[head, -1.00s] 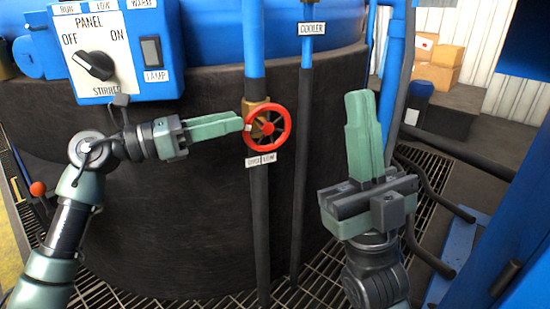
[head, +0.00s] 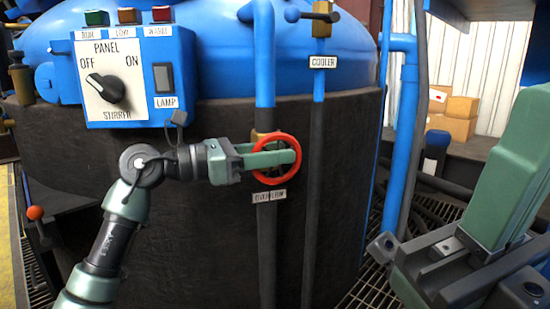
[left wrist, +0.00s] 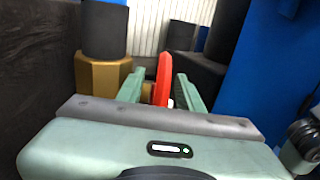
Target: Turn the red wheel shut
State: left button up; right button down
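The red wheel (head: 272,182) sits on the overflow pipe at the front of the tank, above the label "OVERFLOW" (head: 269,197). My left gripper (head: 292,158) reaches it from the left, its fingers crossing the wheel in the head view. In the left wrist view the wheel's rim (left wrist: 163,75) stands edge-on between the two fingers (left wrist: 160,90), which are apart with a gap on each side. The brass valve body (left wrist: 103,85) is left of the fingers there. My right gripper (head: 512,165) is at the right edge, partly cut off; its finger gap is not clear.
The blue stirrer panel (head: 150,50) hangs above my left arm. Cardboard boxes (head: 458,115) stand behind at right.

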pick_arm(q)
grip_shut()
jog(key=shift+r, duration=0.1)
